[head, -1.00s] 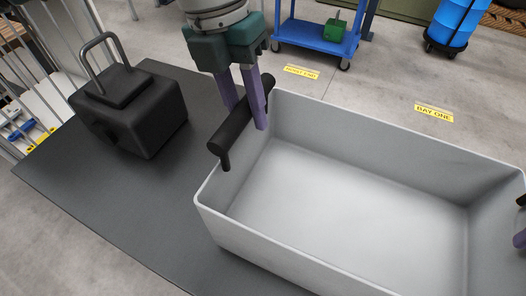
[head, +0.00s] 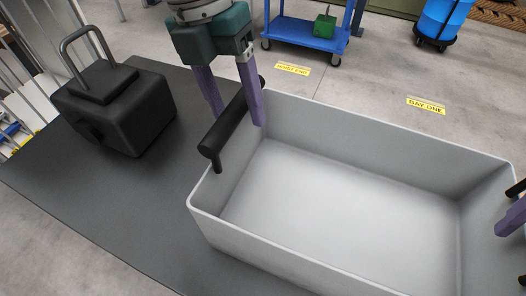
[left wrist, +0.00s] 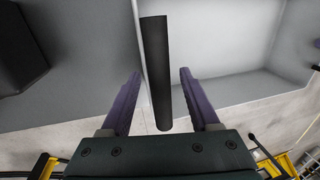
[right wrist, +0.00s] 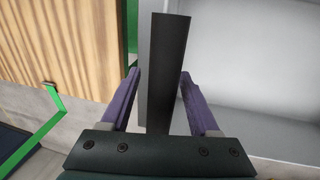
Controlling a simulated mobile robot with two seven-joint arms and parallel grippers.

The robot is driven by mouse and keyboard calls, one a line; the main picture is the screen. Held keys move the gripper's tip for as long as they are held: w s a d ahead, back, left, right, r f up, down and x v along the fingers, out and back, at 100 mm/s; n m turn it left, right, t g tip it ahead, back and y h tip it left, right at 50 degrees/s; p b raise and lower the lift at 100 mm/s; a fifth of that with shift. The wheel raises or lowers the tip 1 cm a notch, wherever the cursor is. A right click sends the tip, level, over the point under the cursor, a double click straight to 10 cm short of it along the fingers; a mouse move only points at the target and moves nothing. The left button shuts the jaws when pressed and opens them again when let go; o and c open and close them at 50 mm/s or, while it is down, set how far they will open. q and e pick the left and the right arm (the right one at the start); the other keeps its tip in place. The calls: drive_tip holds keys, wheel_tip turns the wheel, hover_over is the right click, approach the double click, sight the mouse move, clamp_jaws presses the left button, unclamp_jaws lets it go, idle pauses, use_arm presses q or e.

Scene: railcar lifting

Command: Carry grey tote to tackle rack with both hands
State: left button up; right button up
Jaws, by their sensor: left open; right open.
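The grey tote (head: 345,185) sits empty on a dark mat-topped surface in the head view. Its black left handle (head: 226,130) runs along the tote's left wall, and a black right handle (head: 515,189) shows at the picture's right edge. My left gripper (head: 238,120) is open, with its purple fingers on either side of the left handle. In the left wrist view the handle (left wrist: 156,75) lies between the spread fingers, with gaps on both sides. My right gripper (right wrist: 160,100) is open, with the right handle (right wrist: 163,75) between its fingers; in the head view only a finger shows.
A black block with a loop handle (head: 115,105) stands on the dark surface (head: 95,190) left of the tote. A blue cart (head: 305,35) and a blue barrel (head: 447,20) stand on the floor beyond. Yellow floor labels (head: 426,106) lie on open concrete.

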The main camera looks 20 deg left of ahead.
use_arm(q)
wheel_tip(320, 180, up, 11)
drive_tip(key=a, duration=0.2)
use_arm(e)
wheel_tip(320, 180, up, 12)
drive_tip(key=a, duration=0.2)
drive_tip(key=shift+a, duration=0.2)
use_arm(q)
drive_tip(key=shift+a+f, duration=0.1)
use_arm(e)
drive_tip(key=shift+f, duration=0.1)
